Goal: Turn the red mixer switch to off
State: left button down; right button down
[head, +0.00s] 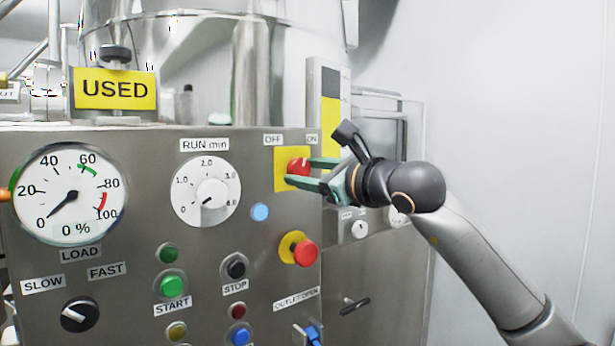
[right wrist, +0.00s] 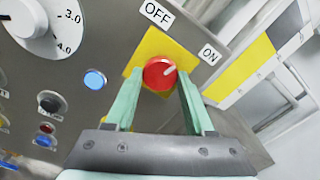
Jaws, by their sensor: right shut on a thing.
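The red mixer switch (head: 298,167) is a round red knob on a yellow square plate (head: 281,180) on the steel panel. The OFF label (head: 272,140) is above it to the left and the ON label (head: 311,138) above it to the right. My left gripper is out of view.
A red button on a yellow ring (head: 305,252) sits below the switch. A blue button (head: 260,212) and the RUN min dial (head: 206,192) are to its left. The load gauge (head: 70,194) is at far left. A yellow USED sign (head: 115,89) stands above the panel.

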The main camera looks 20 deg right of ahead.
jog(key=n, duration=0.5)
jog(key=shift+n, duration=0.3)
jog(key=n, duration=0.3)
jog(key=shift+r+n, duration=0.1)
jog(key=shift+n, duration=1.6)
jog(key=shift+c, duration=1.3)
grip_release()
